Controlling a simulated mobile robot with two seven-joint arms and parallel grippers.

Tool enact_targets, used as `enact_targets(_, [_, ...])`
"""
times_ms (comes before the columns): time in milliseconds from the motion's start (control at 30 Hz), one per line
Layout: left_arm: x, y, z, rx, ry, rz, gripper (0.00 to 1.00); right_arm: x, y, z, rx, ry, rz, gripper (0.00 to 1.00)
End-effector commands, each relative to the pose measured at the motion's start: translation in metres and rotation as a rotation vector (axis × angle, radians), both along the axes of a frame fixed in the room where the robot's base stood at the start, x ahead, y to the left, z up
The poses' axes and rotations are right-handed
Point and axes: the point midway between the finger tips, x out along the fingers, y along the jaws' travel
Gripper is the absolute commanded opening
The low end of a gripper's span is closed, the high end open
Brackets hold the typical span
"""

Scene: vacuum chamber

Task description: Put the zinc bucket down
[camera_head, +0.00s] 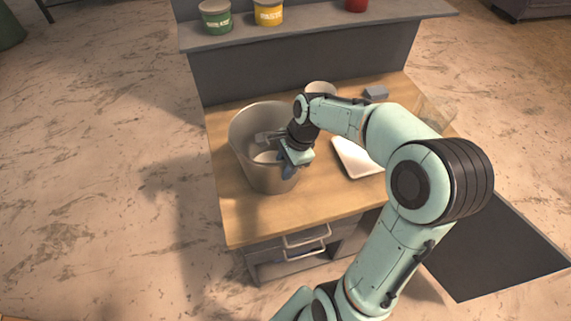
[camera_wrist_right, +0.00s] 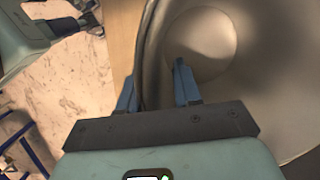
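The zinc bucket (camera_head: 272,180) is a grey metal pail at the left of the wooden worktop (camera_head: 238,225). It looks upright, with its base appearing to rest on the wood. My right gripper (camera_head: 287,166) is at the bucket's right rim. In the right wrist view, the blue fingers (camera_wrist_right: 157,92) straddle the bucket's wall (camera_wrist_right: 205,45), one outside and one inside. A gap shows between the inner finger and the wall, so the gripper looks open. The bucket's far right side is partly hidden by my arm. My left gripper is not in view.
A white tray (camera_head: 352,160) lies right of the bucket, partly behind my arm. A light round container (camera_head: 320,88) and a small grey block (camera_head: 376,92) stand at the back. A raised shelf (camera_head: 320,20) holds green (camera_head: 216,18), yellow (camera_head: 268,13) and red (camera_head: 356,4) tins. The worktop's front is clear.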

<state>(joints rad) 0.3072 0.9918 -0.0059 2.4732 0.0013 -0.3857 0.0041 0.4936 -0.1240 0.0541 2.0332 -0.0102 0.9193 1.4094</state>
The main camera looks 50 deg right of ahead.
Motion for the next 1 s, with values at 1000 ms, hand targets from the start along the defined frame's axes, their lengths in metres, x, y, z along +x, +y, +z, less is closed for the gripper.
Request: enact_targets(1000, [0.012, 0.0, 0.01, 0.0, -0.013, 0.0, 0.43, -0.023, -0.023, 0.119, 0.0, 0.0, 0.0, 0.33])
